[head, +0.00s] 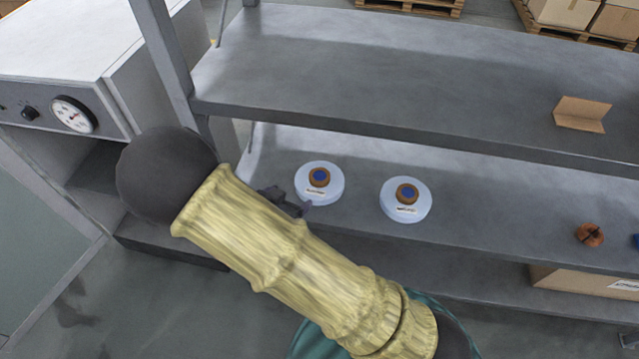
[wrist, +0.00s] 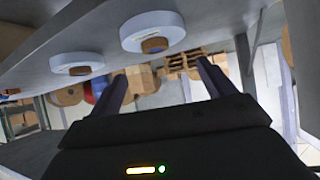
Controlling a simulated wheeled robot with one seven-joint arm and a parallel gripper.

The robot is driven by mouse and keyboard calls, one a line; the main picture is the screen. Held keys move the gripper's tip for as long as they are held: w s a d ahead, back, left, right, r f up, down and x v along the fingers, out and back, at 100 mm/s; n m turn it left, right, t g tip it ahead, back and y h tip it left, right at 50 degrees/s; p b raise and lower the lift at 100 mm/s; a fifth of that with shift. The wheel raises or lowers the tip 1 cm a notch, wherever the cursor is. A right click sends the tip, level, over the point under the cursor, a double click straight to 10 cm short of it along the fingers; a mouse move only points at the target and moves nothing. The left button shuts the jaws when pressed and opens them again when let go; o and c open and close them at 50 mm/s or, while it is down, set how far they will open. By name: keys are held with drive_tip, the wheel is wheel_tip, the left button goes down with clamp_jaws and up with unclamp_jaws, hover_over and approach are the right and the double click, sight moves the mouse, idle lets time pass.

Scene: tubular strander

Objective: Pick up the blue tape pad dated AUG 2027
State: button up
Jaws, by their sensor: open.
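Two pale blue round pads stand on the lower grey shelf, each with a brown core, a blue centre and a small label. The left pad (head: 333,189) and the right pad (head: 421,197) look alike. The label dates are too small to read, so I cannot tell which is AUG 2027. My gripper (head: 293,204) is just left of the left pad, partly hidden by my arm. In the wrist view my gripper (wrist: 162,80) is open and empty between its fingers. Two pads show there too, one nearer the top (wrist: 152,24) and one at left (wrist: 77,59).
An upper shelf (head: 400,75) overhangs behind, with a folded cardboard piece (head: 582,114). A brown round item (head: 590,235) lies at right on the lower shelf. A cabinet with a gauge (head: 73,114) and a shelf post (head: 170,60) stand at left.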

drive_tip(key=shift+s+a+f+m+t+h, duration=0.15)
drive_tip(key=shift+s+a+t+h, duration=0.1)
drive_tip(key=shift+s+t+h, duration=0.25)
drive_tip(key=shift+s+a+f+m+t+h, duration=0.1)
drive_tip(key=shift+s+a+m+t+h, duration=0.1)
drive_tip(key=shift+s+t+h, duration=0.25)
approach(317, 179)
drive_tip(key=x, duration=0.4)
drive_tip(key=shift+w+r, duration=0.2)
drive_tip(key=shift+w, duration=0.2)
drive_tip(key=x, duration=0.5)
drive_tip(key=shift+s+d+f+p, duration=0.1)
drive_tip(key=shift+d+f+p, duration=0.15)
drive_tip(key=shift+f+p, duration=0.05)
